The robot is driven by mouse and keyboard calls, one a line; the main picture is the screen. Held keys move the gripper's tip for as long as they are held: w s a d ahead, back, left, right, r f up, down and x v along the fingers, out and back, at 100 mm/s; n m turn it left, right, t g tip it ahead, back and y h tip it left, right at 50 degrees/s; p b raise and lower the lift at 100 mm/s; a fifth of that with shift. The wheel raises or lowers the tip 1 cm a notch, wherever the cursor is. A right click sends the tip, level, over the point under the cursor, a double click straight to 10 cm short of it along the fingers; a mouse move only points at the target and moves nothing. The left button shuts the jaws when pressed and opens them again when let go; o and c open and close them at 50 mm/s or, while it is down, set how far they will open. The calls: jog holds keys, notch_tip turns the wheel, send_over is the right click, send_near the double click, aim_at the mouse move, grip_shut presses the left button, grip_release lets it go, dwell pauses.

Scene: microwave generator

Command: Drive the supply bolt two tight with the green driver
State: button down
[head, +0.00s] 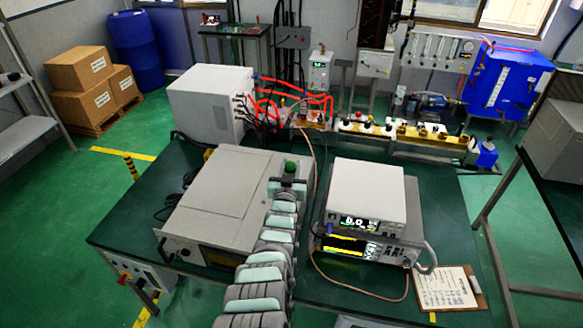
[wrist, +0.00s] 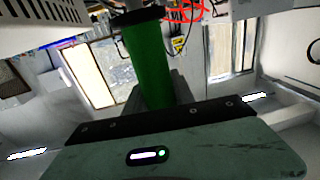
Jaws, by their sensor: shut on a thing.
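My gripper (head: 288,184) is at the end of my arm, over the right side of the wide grey unit on the bench. It is shut on the green driver (head: 290,167), whose green top shows above the fingers. In the wrist view the driver's green handle (wrist: 148,65) stands between the grey fingers (wrist: 178,88), slightly tilted, with a black end at the top of the picture. The driver's tip is not visible. I cannot make out supply bolt two in either view; my arm and gripper hide part of the grey unit.
The wide grey unit (head: 220,195) lies on the dark green bench (head: 135,215). A white cabinet (head: 207,100) with red and black cables stands behind it. Stacked instruments (head: 365,192) stand on the right, with a copper-coloured cable (head: 345,288) and a clipboard (head: 445,288) in front.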

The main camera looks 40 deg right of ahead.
notch_tip(320, 180, up, 6)
jog(key=p, duration=0.4)
jog(key=shift+r+p, duration=0.15)
jog(key=shift+p, duration=0.25)
jog(key=shift+w, duration=0.1)
